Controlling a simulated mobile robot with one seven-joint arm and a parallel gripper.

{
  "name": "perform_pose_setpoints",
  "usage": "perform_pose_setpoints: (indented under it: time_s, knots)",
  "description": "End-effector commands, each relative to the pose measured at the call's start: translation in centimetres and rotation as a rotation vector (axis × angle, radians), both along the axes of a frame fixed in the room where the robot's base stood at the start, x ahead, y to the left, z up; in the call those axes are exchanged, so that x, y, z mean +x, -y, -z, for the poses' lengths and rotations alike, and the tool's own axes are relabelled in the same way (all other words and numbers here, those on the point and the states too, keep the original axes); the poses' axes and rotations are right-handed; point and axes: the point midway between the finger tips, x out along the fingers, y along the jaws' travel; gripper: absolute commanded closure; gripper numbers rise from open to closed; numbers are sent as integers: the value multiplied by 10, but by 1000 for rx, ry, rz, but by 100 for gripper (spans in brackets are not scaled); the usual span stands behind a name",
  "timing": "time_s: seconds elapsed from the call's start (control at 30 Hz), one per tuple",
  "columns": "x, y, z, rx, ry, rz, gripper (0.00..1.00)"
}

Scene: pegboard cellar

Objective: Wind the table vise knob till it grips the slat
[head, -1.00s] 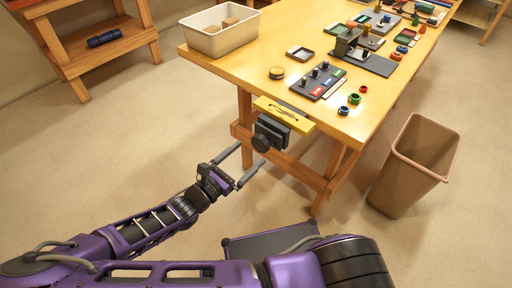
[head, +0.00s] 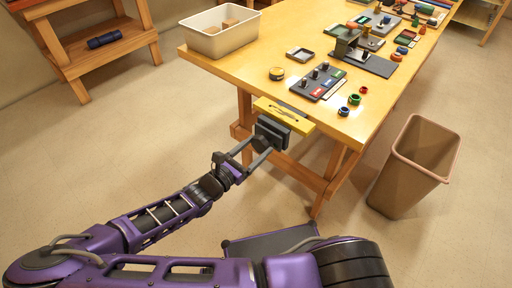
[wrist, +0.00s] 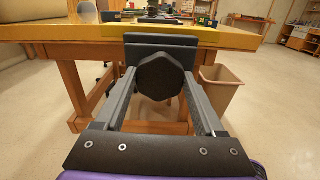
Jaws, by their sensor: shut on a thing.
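The table vise (head: 272,133) is a dark grey block on the near edge of the workbench. Its dark, many-sided knob (wrist: 160,77) faces me in the wrist view. My gripper (head: 259,147) is shut on the knob, one finger on each side of it; in the head view the fingers mostly hide the knob. A yellow piece (head: 287,115), which looks like the slat, lies along the bench edge right above the vise. I cannot tell whether the vise jaws touch it.
The wooden bench (head: 222,70) carries a white bin (head: 218,42), a dark board with colored labels (head: 318,82), and several small parts. A tan waste bin (head: 412,165) stands on the floor to the right.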

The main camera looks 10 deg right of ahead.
Motion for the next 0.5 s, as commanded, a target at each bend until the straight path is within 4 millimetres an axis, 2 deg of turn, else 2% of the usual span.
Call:
perform_pose_setpoints:
  time_s: [0.03,0.13,0.5]
  knots:
    - [0,0,0,0,0,0,67]
    - [0,0,0,0,0,0,85]
    - [0,0,-1,40,55,1,85]
